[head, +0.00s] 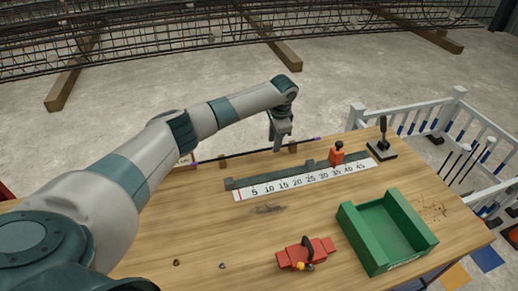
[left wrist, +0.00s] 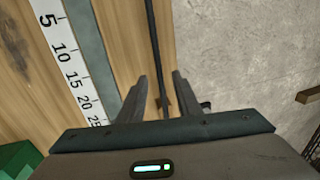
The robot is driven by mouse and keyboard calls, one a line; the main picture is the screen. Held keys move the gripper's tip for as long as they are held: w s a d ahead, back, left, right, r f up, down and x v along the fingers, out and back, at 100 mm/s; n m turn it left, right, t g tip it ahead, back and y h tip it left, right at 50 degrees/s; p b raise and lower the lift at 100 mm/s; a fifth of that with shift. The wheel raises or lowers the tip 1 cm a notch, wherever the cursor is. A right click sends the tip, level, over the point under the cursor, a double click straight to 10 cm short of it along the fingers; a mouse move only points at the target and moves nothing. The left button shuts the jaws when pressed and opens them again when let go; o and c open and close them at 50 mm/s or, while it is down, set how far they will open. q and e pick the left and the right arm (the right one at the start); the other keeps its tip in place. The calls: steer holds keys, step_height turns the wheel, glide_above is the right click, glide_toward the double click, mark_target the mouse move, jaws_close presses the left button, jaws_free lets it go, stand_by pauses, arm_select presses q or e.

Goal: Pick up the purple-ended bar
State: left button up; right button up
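The purple-ended bar (head: 240,154) is a thin dark rod lying along the far edge of the wooden table, with a purple end showing at each side. A small wooden block (head: 293,147) is under it. My left gripper (head: 279,146) points down over the middle of the bar. In the left wrist view, the gripper (left wrist: 159,78) is open, and the bar (left wrist: 155,45) runs lengthwise between its two fingers, with visible gaps on both sides. Whether a finger touches the bar cannot be told. My right gripper is not in view.
A numbered ruler strip (head: 300,182) with a grey rail and an orange-red stop (head: 337,154) lies nearer. A black lever tool (head: 382,143), a green tray (head: 347,224) and a red tool (head: 306,254) are on the table. A white railing (head: 458,94) stands right; a rebar cage lies behind.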

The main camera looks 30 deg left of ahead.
arm_select(q)
steer(key=shift+a+f, duration=0.1)
steer(key=shift+f, duration=0.5)
jaws_close()
steer(key=shift+w+r, duration=0.1)
